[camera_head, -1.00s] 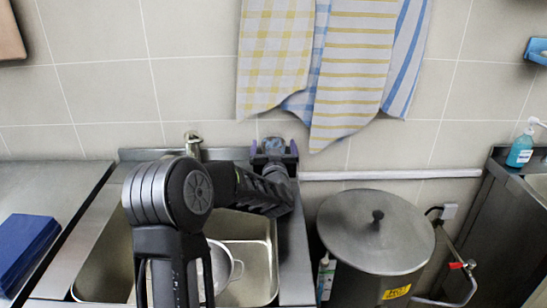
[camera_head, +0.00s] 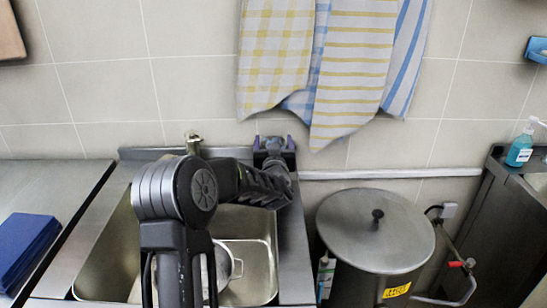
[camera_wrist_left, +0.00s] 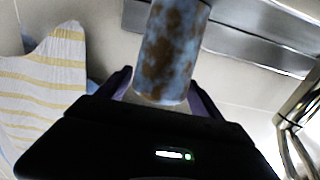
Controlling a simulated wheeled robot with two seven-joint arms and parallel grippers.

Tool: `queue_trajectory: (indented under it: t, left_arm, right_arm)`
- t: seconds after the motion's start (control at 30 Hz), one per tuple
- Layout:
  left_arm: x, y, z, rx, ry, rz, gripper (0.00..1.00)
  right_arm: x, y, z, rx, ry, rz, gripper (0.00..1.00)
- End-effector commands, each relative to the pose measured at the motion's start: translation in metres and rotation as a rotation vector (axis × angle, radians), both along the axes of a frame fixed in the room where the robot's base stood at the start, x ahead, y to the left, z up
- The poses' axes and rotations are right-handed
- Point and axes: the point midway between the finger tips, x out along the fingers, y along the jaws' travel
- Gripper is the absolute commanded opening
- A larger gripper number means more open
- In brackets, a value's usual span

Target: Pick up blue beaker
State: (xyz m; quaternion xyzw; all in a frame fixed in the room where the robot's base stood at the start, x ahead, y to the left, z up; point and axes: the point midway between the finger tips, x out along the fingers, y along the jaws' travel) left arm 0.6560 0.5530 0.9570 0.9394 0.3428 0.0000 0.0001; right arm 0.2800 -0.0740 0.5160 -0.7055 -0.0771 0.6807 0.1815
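The blue beaker (camera_wrist_left: 172,50), mottled with brown patches, stands out in the left wrist view between the two purple fingertips. In the head view only a small bluish part of the beaker (camera_head: 274,144) shows, at the back of the counter near the wall. My left gripper (camera_head: 274,147) is around the beaker, with a finger against each side; it also shows in the left wrist view (camera_wrist_left: 162,88). The far end of the beaker is cut off by the wrist picture's top edge. My right gripper is in neither view.
A sink (camera_head: 256,262) with a strainer lies under my left arm, with a tap (camera_head: 193,143) behind it. A lidded steel stockpot (camera_head: 375,232) stands to the right. Towels (camera_head: 330,60) hang on the wall above. A blue box (camera_head: 25,248) lies on the left counter.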

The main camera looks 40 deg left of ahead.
Motion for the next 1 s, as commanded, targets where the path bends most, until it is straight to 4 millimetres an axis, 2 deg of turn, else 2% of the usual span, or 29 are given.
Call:
queue_trajectory:
  t: [0.07,0.83,1.0]
  left_arm:
    - [0.0,0.0,0.0,0.0,0.0,0.0,0.69]
    - [0.0,0.0,-0.0001,0.0,0.0,0.0,0.06]
    - [0.0,0.0,0.0001,0.0,0.0,0.0,0.06]
  right_arm:
    - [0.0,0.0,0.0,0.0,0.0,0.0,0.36]
    - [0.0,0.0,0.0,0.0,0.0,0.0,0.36]
    - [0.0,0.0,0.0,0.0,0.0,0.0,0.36]
